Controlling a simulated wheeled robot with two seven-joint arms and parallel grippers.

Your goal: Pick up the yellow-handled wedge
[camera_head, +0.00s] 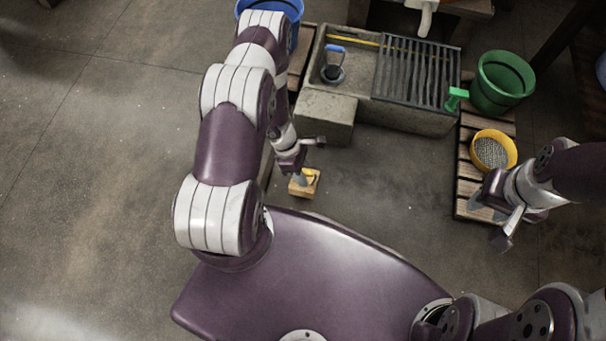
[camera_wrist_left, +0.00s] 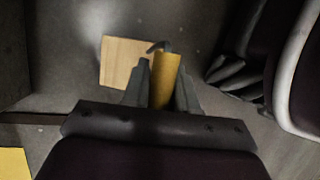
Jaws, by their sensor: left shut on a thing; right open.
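The yellow handle of the wedge (camera_wrist_left: 166,80) stands between the two grey fingers of my left gripper (camera_wrist_left: 163,88) in the left wrist view. The gripper is shut on it. A small dark hooked piece shows at the handle's far end. A pale wooden block (camera_wrist_left: 122,62) lies beside and beyond the handle; I cannot tell whether they are joined. In the head view, my left gripper (camera_head: 301,178) is just above the wooden block (camera_head: 300,189), with a bit of yellow handle (camera_head: 312,174) showing. My right gripper (camera_head: 490,219) is open and empty at the right.
A stone trough (camera_head: 410,118) with a metal grate (camera_head: 418,75) and a blue-handled tool (camera_head: 333,65) stands ahead. A green bucket (camera_head: 500,85) and yellow-rimmed sieve (camera_head: 511,151) are on pallets at right. A blue bucket (camera_head: 295,8) stands behind my left arm. Floor at left is clear.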

